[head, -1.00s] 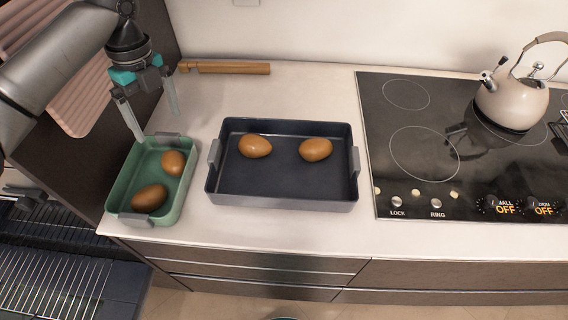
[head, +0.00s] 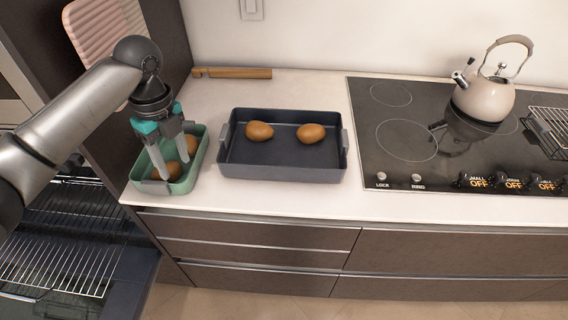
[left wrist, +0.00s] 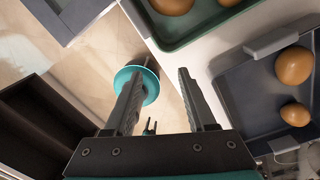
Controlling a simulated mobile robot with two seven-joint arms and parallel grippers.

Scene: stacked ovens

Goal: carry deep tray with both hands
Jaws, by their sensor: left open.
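A dark blue-grey rectangular tray (head: 280,173) with grey end handles sits level on the counter. Two brown egg-like items (head: 259,131) (head: 311,133) lie in it. A smaller green tray (head: 202,152) stands to its left, holding two similar brown items, partly hidden by my fingers. My left gripper (head: 173,167) is open and points down over the green tray, apart from the dark tray. In the left wrist view, its open fingers (left wrist: 161,85) have nothing between them; the green tray (left wrist: 214,28) and the dark tray (left wrist: 238,88) show beyond them.
A cooktop (head: 395,170) with a kettle (head: 483,98) lies right of the dark tray. A wooden item (head: 232,73) lies at the back wall. An oven rack (head: 60,260) sticks out at lower left. The counter between dark tray and cooktop is a narrow strip.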

